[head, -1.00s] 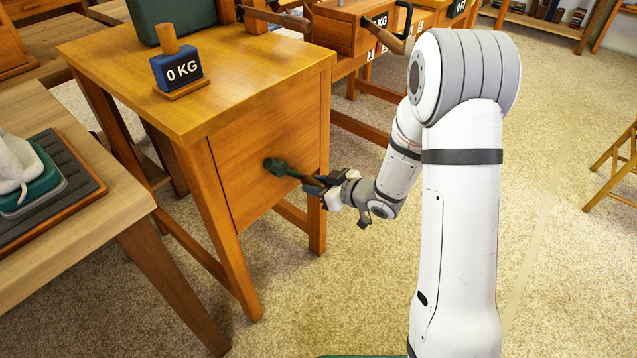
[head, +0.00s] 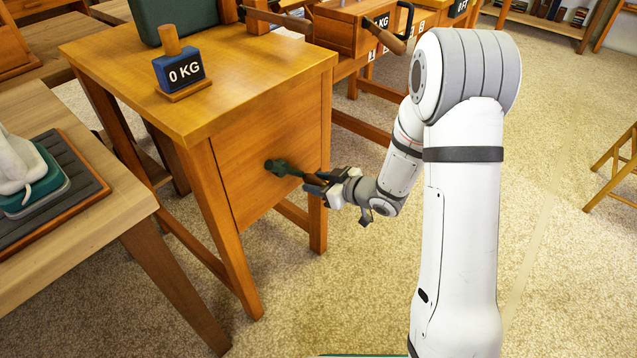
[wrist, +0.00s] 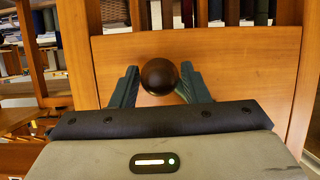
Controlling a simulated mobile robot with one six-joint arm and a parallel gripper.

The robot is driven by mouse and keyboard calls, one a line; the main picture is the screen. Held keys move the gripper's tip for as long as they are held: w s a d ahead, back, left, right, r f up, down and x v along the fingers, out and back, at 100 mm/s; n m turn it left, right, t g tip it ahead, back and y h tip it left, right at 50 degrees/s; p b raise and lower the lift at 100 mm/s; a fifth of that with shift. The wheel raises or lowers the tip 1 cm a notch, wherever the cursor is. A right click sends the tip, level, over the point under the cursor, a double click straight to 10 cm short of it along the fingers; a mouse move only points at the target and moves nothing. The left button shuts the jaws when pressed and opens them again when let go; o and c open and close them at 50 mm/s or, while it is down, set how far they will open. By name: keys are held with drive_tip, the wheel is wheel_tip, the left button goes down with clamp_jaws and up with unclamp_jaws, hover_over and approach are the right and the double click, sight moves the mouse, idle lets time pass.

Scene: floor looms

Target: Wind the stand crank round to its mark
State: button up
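The stand is an orange-brown wooden table (head: 225,108) with a flat front panel. Its crank has a dark green hub (head: 275,167) on that panel, with a short arm reaching right to my gripper (head: 318,186). In the wrist view the crank's round dark brown knob (wrist: 159,76) sits between the two green fingers of my gripper (wrist: 160,84), close against both sides. The gripper looks shut on this handle, though the contact is partly hidden. I see no mark around the crank in either view.
A blue 0 KG block (head: 178,69) stands on the stand's top. A table with a grey-green tray (head: 48,190) is at the left. Other wooden benches with a crank (head: 385,35) are behind.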

drive_tip(key=o, duration=0.4)
drive_tip(key=shift+o, duration=0.2)
drive_tip(key=p+v, duration=0.2)
drive_tip(key=v, duration=0.4)
drive_tip(key=shift+w, duration=0.1)
drive_tip(key=shift+s+d+r+p, duration=0.2)
drive_tip(key=shift+s+d+p, duration=0.2)
drive_tip(key=shift+d, duration=0.05)
